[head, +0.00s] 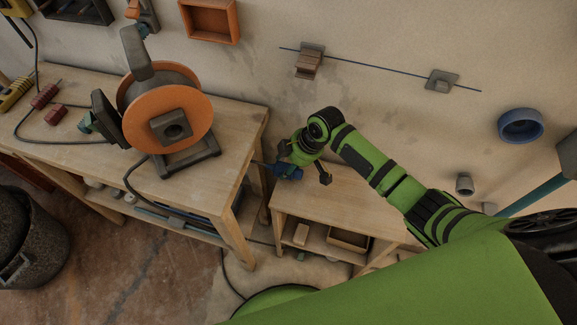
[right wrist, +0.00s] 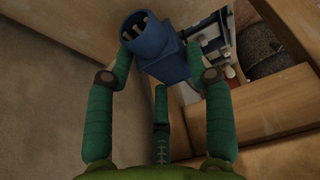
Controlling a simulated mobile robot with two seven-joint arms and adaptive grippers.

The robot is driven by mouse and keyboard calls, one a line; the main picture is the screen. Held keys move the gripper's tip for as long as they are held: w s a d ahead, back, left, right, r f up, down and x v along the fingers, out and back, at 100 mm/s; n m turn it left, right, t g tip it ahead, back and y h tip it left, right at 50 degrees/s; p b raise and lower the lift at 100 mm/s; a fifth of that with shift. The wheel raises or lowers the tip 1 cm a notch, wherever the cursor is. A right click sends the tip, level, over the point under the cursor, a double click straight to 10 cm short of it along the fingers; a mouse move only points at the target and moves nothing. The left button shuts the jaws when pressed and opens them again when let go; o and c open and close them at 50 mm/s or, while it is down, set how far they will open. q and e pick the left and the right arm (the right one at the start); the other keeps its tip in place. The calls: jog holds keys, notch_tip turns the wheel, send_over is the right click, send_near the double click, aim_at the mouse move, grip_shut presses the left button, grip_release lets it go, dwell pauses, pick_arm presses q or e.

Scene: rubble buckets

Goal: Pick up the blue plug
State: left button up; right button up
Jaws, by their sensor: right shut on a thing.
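The blue plug (head: 287,171) is at the tips of my right gripper (head: 298,165), beside the right end of the orange-wheeled machine's workbench and above the lower shelf unit. My left gripper is not in view.
A wooden workbench (head: 65,165) on the left bears a machine with an orange wheel (head: 183,105) and red plugs on a cord. A lower wooden shelf unit (head: 345,203) stands right of it. A dark bin (head: 30,240) stands on the floor at far left.

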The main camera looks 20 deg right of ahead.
notch_tip(320, 180, up, 2)
jog(key=shift+r, duration=0.2)
jog(key=s+r, duration=0.2)
jog(key=s, duration=0.2)
jog(key=s+r, duration=0.2)
jog(key=s, duration=0.1)
jog(key=s+a+r+p, duration=0.1)
jog(key=s+r, duration=0.1)
jog(key=s, duration=0.2)
jog(key=shift+s+r, duration=0.25)
jog(key=shift+s, duration=0.05)
jog(key=w+f, duration=0.2)
jog(key=w, duration=0.1)
jog(key=w+f, duration=0.2)
jog(key=w, duration=0.2)
jog(key=w+d+f+b, duration=0.1)
jog(key=w+f, duration=0.2)
jog(key=w, duration=0.1)
jog(key=shift+w, duration=0.25)
jog(key=shift+w+f+p, duration=0.1)
jog(key=shift+f+p, duration=0.2)
jog(key=shift+f, duration=1.55)
jog(key=shift+f, duration=0.15)
jog(key=o, duration=1.2)
